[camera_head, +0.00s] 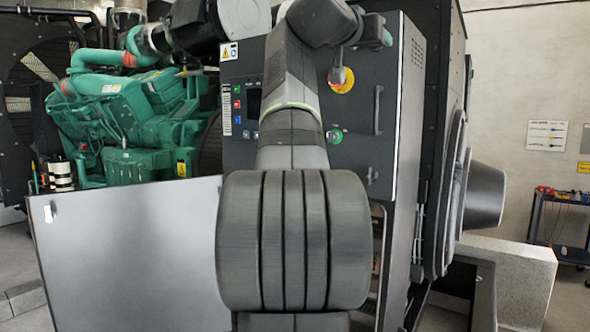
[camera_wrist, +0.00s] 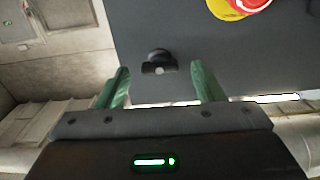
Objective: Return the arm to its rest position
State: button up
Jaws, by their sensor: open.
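My arm (camera_head: 290,95) rises through the middle of the head view, in front of a grey control cabinet (camera_head: 395,150). Its upper links bend over near the top of the cabinet. My gripper (camera_wrist: 160,67) shows in the wrist view with two green fingers spread apart and nothing held between them. A small dark knob (camera_wrist: 158,55) on a grey panel (camera_wrist: 185,35) appears between the fingertips; I cannot tell how far off it is. In the head view the gripper is mostly hidden, with a bit of green near the cabinet's upper right.
A red emergency stop on a yellow disc (camera_head: 342,80) sits on the cabinet front; its disc also shows in the wrist view (camera_wrist: 222,10). A door handle (camera_head: 377,110) projects at right. A green engine (camera_head: 125,115) stands left behind a grey panel (camera_head: 130,255). A tool cart (camera_head: 560,222) stands far right.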

jog(key=s+a+n+b, duration=0.1)
jog(key=s+a+n, duration=0.4)
jog(key=s+n, duration=0.3)
jog(key=shift+a+n+b, duration=0.2)
jog(key=shift+n+b, duration=0.1)
jog(key=shift+n, duration=0.2)
dwell(0.6)
dwell(0.4)
